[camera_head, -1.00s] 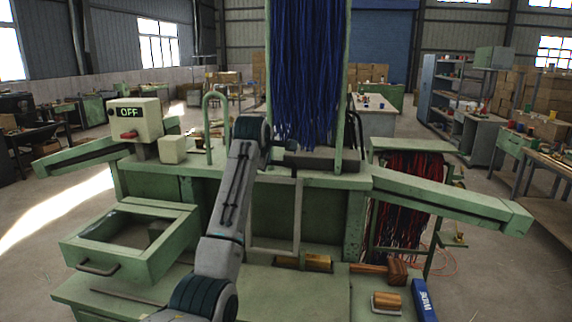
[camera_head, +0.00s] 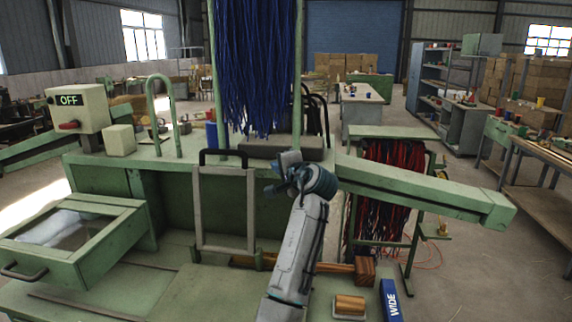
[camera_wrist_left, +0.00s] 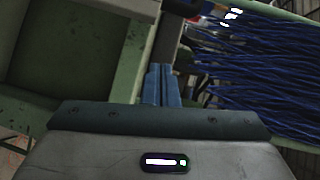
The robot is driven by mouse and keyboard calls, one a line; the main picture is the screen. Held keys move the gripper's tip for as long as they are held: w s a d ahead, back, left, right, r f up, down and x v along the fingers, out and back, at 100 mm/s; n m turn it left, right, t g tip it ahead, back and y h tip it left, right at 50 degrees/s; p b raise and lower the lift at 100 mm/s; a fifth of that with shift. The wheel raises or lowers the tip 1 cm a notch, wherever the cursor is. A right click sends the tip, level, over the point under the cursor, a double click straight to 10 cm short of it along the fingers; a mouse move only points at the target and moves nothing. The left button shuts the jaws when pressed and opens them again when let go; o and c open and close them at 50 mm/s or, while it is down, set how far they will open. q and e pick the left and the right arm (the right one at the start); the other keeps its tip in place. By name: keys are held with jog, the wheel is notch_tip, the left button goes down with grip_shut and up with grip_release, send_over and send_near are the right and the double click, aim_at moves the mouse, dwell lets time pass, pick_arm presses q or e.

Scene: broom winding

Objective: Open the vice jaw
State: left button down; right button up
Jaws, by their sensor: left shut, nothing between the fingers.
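A grey vice-like jaw block (camera_head: 268,148) lies on the green bench top below the hanging blue bristles (camera_head: 255,70). I cannot tell how wide its jaw stands. My left arm rises from the bottom in the head view, its wrist in front of the bench just right of and below the block; the fingers are mostly hidden there. In the left wrist view the two blue-grey fingers of my left gripper (camera_wrist_left: 159,82) are together and empty. They point toward a grey bar (camera_wrist_left: 170,40), with blue bristles (camera_wrist_left: 255,75) to the right. My right gripper is out of view.
A pale upright frame with a black handle (camera_head: 223,168) stands left of my arm. An open drawer (camera_head: 70,240), an OFF switch box (camera_head: 78,108) and a green rail (camera_head: 430,190) flank the bench. A wooden mallet (camera_head: 362,270) and brush (camera_head: 349,306) lie low right.

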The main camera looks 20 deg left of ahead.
pick_arm(q)
jog(key=a+p, duration=0.2)
jog(key=w+a+m+p, duration=0.1)
jog(key=a+p, duration=0.2)
jog(key=w+a+m+p, duration=0.1)
jog(key=a+p, duration=0.1)
jog(key=a, duration=0.1)
jog(key=shift+a+f+y, duration=0.15)
jog(key=shift+f+y, duration=0.1)
jog(key=shift+y, duration=0.05)
dwell(0.4)
jog(key=shift+w, duration=0.1)
